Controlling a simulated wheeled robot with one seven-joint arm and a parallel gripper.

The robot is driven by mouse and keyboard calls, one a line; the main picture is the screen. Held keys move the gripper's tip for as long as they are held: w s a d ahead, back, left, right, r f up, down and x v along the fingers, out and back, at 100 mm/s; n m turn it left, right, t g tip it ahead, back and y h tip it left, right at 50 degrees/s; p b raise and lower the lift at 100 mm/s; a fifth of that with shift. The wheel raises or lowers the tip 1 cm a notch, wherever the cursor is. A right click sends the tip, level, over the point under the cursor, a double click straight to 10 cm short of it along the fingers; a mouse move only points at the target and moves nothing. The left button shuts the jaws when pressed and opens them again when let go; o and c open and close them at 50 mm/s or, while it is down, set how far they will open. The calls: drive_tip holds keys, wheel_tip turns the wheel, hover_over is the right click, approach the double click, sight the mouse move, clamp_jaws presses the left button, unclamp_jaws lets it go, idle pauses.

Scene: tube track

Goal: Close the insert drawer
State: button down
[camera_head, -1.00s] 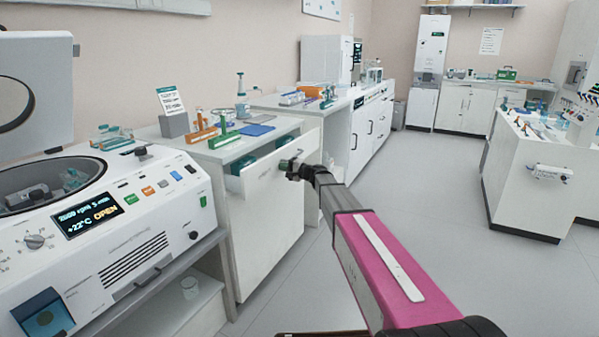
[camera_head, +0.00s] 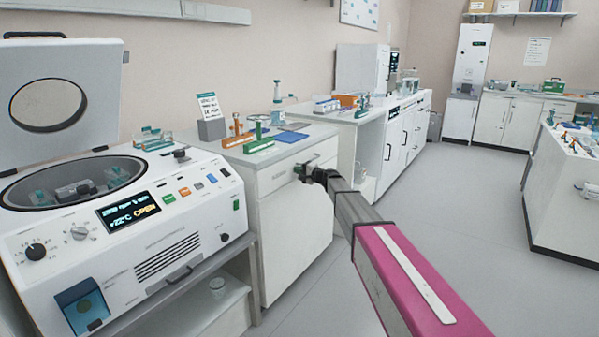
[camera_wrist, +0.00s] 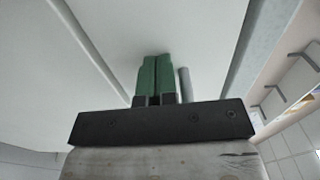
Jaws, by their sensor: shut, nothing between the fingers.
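The insert drawer (camera_head: 275,181) is the top drawer of the white cabinet (camera_head: 290,247) right of the centrifuge. Its front looks flush under the worktop, with no open gap or contents showing. My gripper (camera_head: 301,169) is at the right part of the drawer front, by the handle. In the wrist view, the green fingers (camera_wrist: 156,72) are together and empty, with their tips at or against the white front. A grey handle bar (camera_wrist: 184,84) shows just right of them. Whether the tips touch is hard to tell.
A centrifuge (camera_head: 150,240) with its lid raised stands at the left. Racks, a sign and a blue pad (camera_head: 291,137) sit on the worktop above the drawer. Another bench (camera_head: 400,135) stands behind. The floor (camera_head: 450,215) to the right is clear.

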drive_tip(key=shift+w+a+r, duration=0.1)
drive_tip(key=shift+w+a, duration=0.15)
drive_tip(key=shift+a, duration=0.1)
drive_tip(key=v, duration=1.4)
drive_tip(key=s+d+f+n+g+h, duration=0.3)
drive_tip(key=s+f+g+h, duration=0.1)
drive_tip(key=s+f, duration=0.75)
drive_tip(key=s+d+f+n+g+h, duration=0.1)
drive_tip(key=s+d+f+h, duration=0.2)
drive_tip(key=s, duration=0.6)
drive_tip(key=s+d+f+n+g+h, duration=0.1)
drive_tip(key=s+d+f+h, duration=0.3)
drive_tip(key=s+d, duration=0.4)
drive_tip(key=s+d+f+n+g+h, duration=0.1)
drive_tip(key=s+d+f+g+h, duration=0.2)
drive_tip(key=s, duration=0.9)
drive_tip(key=shift+s+d+f+h, duration=0.25)
drive_tip(key=shift+d+h, duration=0.55)
drive_tip(key=shift+d, duration=0.4)
